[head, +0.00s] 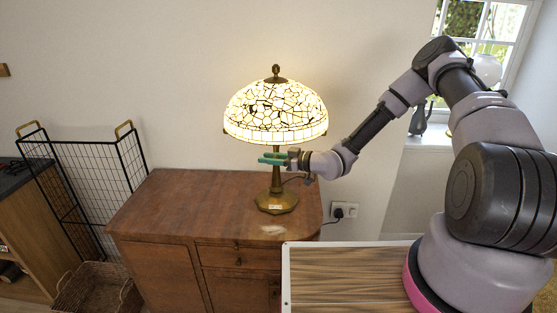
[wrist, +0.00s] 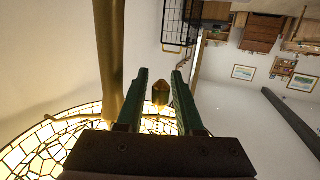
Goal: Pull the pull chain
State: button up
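The lit table lamp (head: 276,112) has a mosaic glass shade and a brass post and stands on a wooden cabinet. My gripper (head: 262,158) has green fingers and is just under the shade, near the post. In the wrist view, my gripper (wrist: 160,72) is open. The brass end of the pull chain (wrist: 160,92) shows between the fingers, with a small gap on each side. The brass post (wrist: 109,60) is just left of the fingers, and the shade (wrist: 40,145) fills the lower left. The chain itself is not clearly visible in the head view.
The wooden cabinet (head: 160,205) has a mostly clear top. A black wire rack (head: 85,180) and a wicker basket (head: 98,290) stand at its left. A wall socket (head: 344,210) with a plug is at the right, and a window sill (head: 425,138) is behind my arm.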

jog(key=shift+w+a, duration=0.1)
jog(key=shift+a, duration=0.15)
grip_shut()
jog(key=shift+f, duration=0.6)
jog(key=shift+o, duration=1.6)
grip_release()
jog(key=shift+d, duration=0.1)
